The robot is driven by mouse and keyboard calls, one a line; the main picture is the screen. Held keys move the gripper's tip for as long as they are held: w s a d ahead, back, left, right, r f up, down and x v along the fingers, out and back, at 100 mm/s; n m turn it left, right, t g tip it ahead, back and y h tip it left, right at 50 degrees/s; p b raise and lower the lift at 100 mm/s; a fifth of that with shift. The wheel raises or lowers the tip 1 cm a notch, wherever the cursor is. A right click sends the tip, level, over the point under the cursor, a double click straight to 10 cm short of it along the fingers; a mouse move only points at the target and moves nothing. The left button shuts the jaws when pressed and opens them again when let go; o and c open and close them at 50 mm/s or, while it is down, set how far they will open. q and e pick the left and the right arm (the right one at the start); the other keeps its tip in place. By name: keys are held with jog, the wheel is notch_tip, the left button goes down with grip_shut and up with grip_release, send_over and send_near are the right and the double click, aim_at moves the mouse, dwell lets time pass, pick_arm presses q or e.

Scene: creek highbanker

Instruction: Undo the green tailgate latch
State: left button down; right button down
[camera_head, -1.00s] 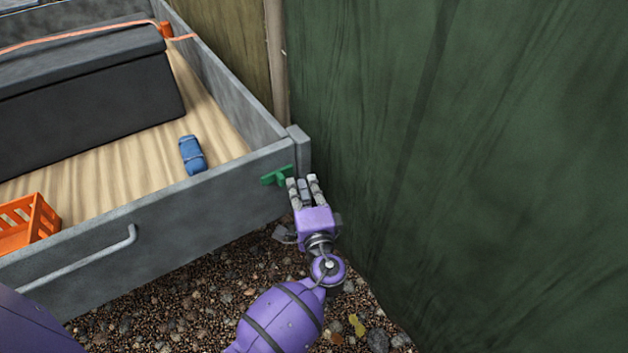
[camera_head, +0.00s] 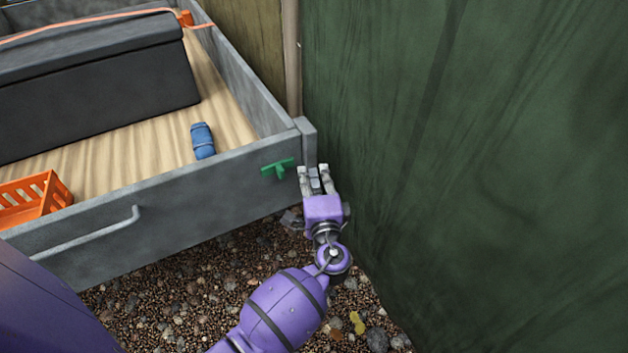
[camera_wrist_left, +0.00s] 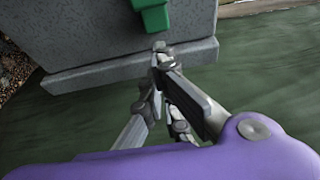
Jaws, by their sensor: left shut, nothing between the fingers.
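The green latch (camera_head: 277,168) is a small T-shaped handle on the outer face of the grey tailgate (camera_head: 170,212), near its right end. My left gripper (camera_head: 314,172) is shut and empty, just right of the latch and apart from it, near the corner post. In the left wrist view, part of the green latch (camera_wrist_left: 153,16) shows at the top edge, beyond the closed fingertips (camera_wrist_left: 161,52); the rest of it is cut off. My right gripper is not in view.
A dark green wall (camera_head: 470,160) stands close on the right, leaving a narrow gap. A grey bar handle (camera_head: 90,236) sticks out from the tailgate. The trailer bed holds a black box (camera_head: 110,95), a blue roll (camera_head: 203,141) and an orange crate (camera_head: 35,198). Gravel (camera_head: 190,312) lies below.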

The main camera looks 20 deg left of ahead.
pick_arm(q)
jog(key=b+v, duration=0.1)
jog(key=v, duration=0.9)
jog(key=shift+w+d, duration=0.15)
jog(key=shift+w, duration=0.05)
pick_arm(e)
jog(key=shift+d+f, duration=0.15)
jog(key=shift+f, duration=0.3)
